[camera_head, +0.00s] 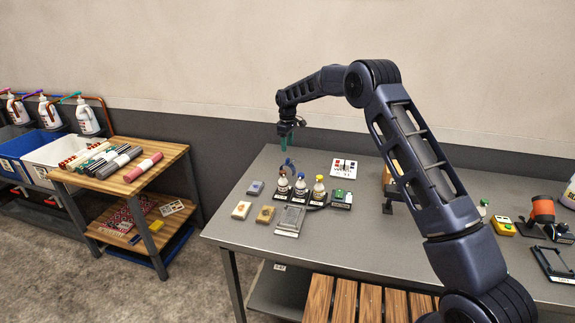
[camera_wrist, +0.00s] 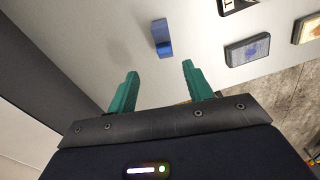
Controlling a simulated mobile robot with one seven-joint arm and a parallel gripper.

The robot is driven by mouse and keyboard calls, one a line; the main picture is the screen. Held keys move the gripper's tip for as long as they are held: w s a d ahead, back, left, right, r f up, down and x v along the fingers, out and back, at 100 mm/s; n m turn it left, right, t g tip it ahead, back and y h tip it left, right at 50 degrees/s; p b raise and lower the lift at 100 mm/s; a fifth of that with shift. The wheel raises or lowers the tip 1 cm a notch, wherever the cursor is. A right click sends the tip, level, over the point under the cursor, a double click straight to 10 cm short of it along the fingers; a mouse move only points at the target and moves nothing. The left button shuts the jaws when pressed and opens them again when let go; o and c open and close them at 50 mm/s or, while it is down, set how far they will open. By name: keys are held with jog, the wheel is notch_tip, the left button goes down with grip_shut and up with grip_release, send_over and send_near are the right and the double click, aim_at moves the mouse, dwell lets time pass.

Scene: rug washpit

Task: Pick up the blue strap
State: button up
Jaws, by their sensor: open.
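A small blue strap (camera_wrist: 161,38) stands out on the grey table top in the wrist view, ahead of the gap between my fingers. In the head view a small blue shape (camera_head: 289,163), likely the strap, shows just below my gripper, partly hard to make out. My gripper (camera_head: 285,143) is above the back left part of the table. Its two green fingers (camera_wrist: 160,82) are spread apart with nothing between them, and the strap is clear of both.
Several small bottles (camera_head: 300,185) stand close by on the table (camera_head: 225,232). A wooden cart (camera_head: 150,178) with rolls stands at left. The wall is behind the table.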

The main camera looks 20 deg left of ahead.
aim_at(288, 159)
notch_tip(288, 159, down, 5)
jog(key=shift+r, duration=0.1)
jog(key=f, duration=0.2)
jog(key=s+f, duration=0.1)
jog(key=f, duration=0.1)
jog(key=shift+d+f, duration=0.2)
jog(key=shift+f, duration=0.45)
jog(key=c, duration=1.1)
